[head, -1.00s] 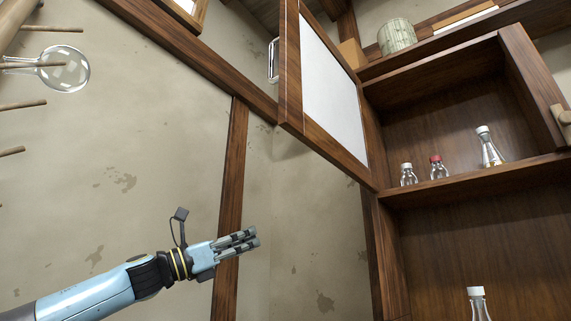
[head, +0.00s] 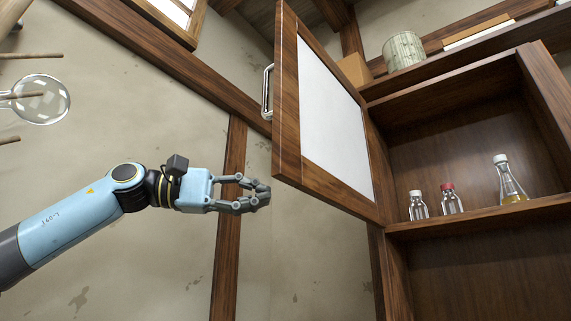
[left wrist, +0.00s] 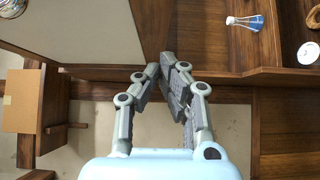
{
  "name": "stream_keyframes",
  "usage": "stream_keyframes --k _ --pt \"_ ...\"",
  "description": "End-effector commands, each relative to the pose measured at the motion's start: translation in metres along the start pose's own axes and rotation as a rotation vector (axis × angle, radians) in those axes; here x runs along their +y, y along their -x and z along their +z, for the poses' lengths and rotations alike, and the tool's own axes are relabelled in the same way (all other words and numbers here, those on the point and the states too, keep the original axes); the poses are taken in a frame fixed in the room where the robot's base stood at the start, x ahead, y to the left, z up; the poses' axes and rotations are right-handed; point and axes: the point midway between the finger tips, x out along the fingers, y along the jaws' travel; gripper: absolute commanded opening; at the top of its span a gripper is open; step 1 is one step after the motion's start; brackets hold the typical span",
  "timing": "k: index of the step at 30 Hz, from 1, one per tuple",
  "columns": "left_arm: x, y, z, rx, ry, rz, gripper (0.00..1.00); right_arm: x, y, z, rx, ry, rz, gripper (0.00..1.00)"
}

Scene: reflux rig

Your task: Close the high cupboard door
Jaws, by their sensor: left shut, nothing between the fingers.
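The high cupboard door (head: 324,120) stands swung open in the head view, with a dark wood frame and a white panel. A metal handle (head: 267,92) is on its left edge. The door is hinged at the left side of the open cupboard (head: 450,120). My left gripper (head: 264,193) is shut and empty, just left of the door's lower left corner. I cannot tell from the head view whether it touches the door. The left wrist view also shows its closed fingers (left wrist: 167,66). My right gripper is not in view.
Two small bottles, one white-capped (head: 418,205) and one red-capped (head: 452,199), and a flask (head: 509,180) stand on the cupboard shelf. A patterned jar (head: 403,50) and a box (head: 354,70) sit on top.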

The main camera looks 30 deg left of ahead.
Motion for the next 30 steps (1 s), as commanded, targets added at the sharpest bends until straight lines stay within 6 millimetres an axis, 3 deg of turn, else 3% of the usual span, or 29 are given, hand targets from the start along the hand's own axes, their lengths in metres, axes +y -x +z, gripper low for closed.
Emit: stream_keyframes --k 1,3,9,30 --pt "0.008 -0.009 0.001 -0.006 0.003 0.005 0.00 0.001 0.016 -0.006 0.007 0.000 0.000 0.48" --pt "0.007 -0.020 0.001 -0.005 0.004 0.005 0.00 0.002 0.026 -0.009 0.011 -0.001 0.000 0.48" --pt "0.003 -0.040 0.021 -0.002 0.002 0.000 0.00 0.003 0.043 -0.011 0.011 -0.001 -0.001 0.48" --pt "0.000 -0.049 0.028 0.007 0.003 0.002 0.00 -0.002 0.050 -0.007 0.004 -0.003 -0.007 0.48"
